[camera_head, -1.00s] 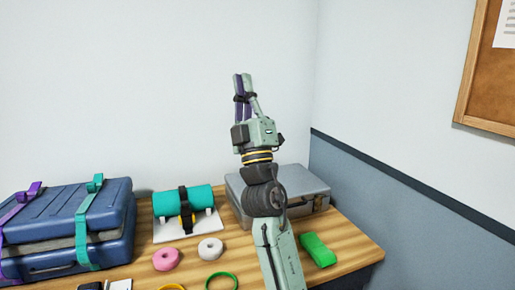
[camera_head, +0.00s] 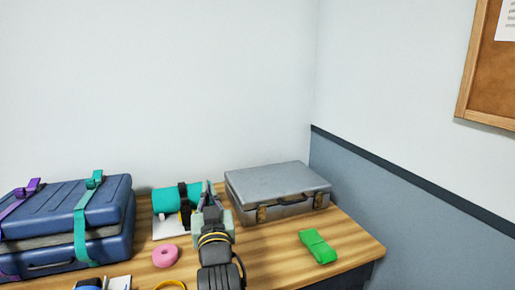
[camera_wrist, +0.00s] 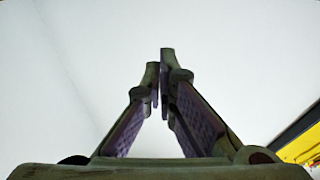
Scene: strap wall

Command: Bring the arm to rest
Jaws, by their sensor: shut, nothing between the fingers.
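My gripper (camera_head: 209,190) shows in the head view above the wooden table, in front of the teal roll and its stand. In the wrist view my gripper (camera_wrist: 160,65) has its fingertips together with nothing between them. My arm folds down toward the lower middle of the head view and hides part of the table.
A blue case (camera_head: 60,215) with purple and teal straps lies at left. A teal roll (camera_head: 175,197) is strapped on a white stand. A grey case (camera_head: 278,185), green folded strap (camera_head: 318,246) and pink ring (camera_head: 165,255) lie on the table (camera_head: 355,246). The air above is clear.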

